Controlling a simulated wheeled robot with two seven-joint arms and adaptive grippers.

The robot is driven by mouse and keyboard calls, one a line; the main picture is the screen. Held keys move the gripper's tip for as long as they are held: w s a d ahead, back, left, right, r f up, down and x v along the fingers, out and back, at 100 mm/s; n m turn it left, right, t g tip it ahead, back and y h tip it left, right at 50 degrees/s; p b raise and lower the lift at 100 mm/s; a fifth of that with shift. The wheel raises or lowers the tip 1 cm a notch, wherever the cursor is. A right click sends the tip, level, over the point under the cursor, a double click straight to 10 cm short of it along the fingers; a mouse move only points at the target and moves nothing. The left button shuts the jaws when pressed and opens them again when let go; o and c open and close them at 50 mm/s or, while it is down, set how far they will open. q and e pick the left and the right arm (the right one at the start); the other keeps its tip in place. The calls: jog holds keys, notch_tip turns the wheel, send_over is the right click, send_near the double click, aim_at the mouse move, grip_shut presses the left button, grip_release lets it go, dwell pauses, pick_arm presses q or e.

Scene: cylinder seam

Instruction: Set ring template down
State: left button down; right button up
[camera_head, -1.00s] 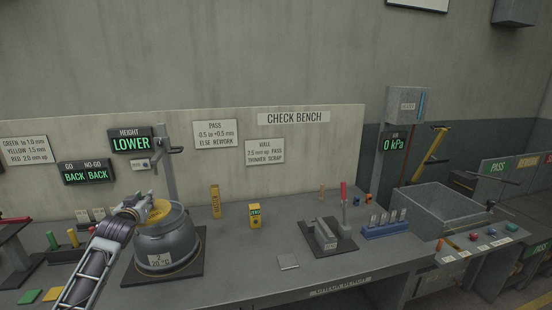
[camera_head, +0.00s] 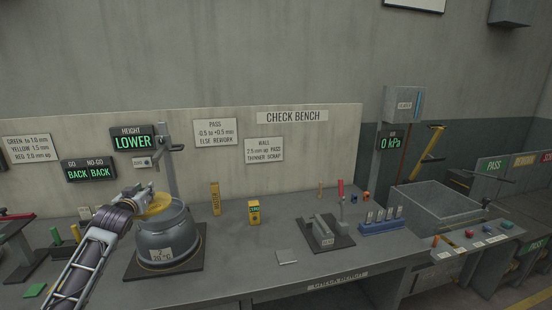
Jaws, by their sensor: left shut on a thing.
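The ring template (camera_head: 159,204) is a yellow disc-like piece at the top of the grey cylinder (camera_head: 165,237). My left gripper (camera_head: 148,199) reaches in from the left and is shut on it, at the cylinder's upper rim. I cannot tell whether the template touches the rim. The cylinder stands upright on a dark base plate (camera_head: 190,262) and bears a label reading "20 °C". My right gripper is not in view.
A post (camera_head: 169,165) with a side arm rises behind the cylinder. A yellow upright gauge (camera_head: 215,199) and a yellow meter (camera_head: 254,212) stand to the right. The height display (camera_head: 132,140) reads "LOWER".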

aim_at(152, 206)
pick_arm(q)
jog(key=s+d+r+m+h, duration=0.1)
jog(key=s+d+r, duration=0.2)
jog(key=d+r, duration=0.6)
jog(key=s+d+f+m+h, duration=0.1)
jog(key=s+d+f+h, duration=0.1)
jog(key=s+d, duration=0.35)
jog(key=s+d+f, duration=0.3)
jog(key=s+f, duration=0.1)
jog(key=f, duration=0.5)
jog(key=s+d+f, duration=0.3)
jog(key=s+f, duration=0.1)
jog(key=f, duration=0.6)
jog(key=s+d+f, duration=0.3)
jog(key=s+f, duration=0.2)
jog(key=f, duration=0.4)
jog(key=shift+d+f+t, duration=0.15)
jog(key=shift+d+t, duration=0.15)
jog(key=shift+d, duration=0.05)
